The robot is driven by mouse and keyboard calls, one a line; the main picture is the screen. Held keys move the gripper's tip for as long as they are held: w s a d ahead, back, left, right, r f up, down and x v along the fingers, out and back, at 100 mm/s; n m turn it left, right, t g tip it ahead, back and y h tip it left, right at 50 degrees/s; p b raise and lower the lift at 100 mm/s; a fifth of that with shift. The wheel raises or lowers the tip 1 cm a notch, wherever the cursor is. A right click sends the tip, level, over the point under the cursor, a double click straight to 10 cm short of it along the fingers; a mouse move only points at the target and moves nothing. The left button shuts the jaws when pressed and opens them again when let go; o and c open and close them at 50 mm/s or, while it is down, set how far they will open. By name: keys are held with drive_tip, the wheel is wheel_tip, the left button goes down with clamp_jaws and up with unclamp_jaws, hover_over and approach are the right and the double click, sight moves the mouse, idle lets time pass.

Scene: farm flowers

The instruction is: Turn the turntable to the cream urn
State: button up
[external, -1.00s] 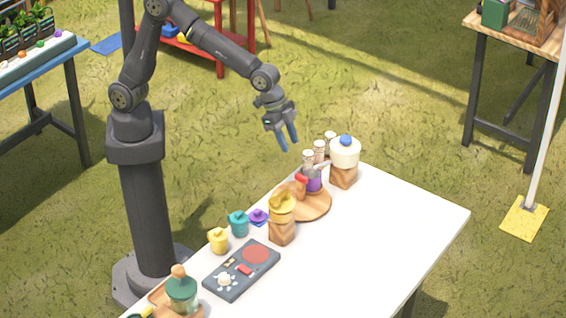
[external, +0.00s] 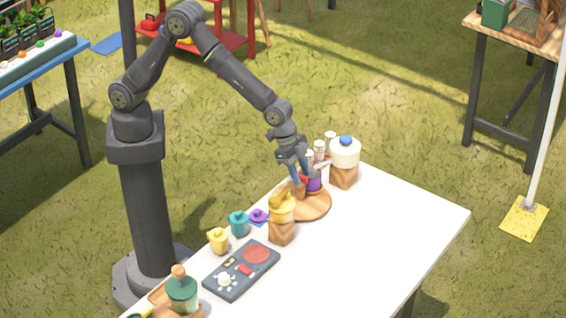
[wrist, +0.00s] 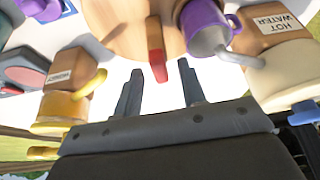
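The turntable (external: 318,207) is a round wooden disc on the white table; its edge also shows at the top of the wrist view (wrist: 112,22). A red-tipped wooden handle (wrist: 156,62) sticks out from it. A purple cup (wrist: 206,28) stands on the disc, near the cream urn's spout. The cream urn (external: 345,152) has a blue knob, sits on a wooden block labelled "HOT WATER" and stands right of the turntable. My gripper (external: 299,181) is open, pointing down at the handle. In the wrist view the red tip appears between my fingertips (wrist: 159,70); contact cannot be told.
A yellow urn (external: 281,205) on a wooden block stands close to the turntable's left. Several pale-topped jars stand behind it. Teal (external: 239,223) and yellow (external: 218,240) cups and a dark panel (external: 242,272) lie farther left. The table's right side is clear.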

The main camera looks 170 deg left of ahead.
clamp_jaws()
drive_tip(key=shift+m+t, duration=0.3)
drive_tip(key=shift+m, duration=0.2)
unclamp_jaws()
drive_tip(key=v, duration=1.7)
drive_tip(key=shift+r, duration=0.35)
drive_tip(key=shift+a+f, duration=0.1)
drive_tip(key=shift+a, duration=0.1)
drive_tip(key=x, duration=1.7)
drive_tip(key=shift+d+f, duration=0.15)
drive_tip(key=shift+f, duration=0.1)
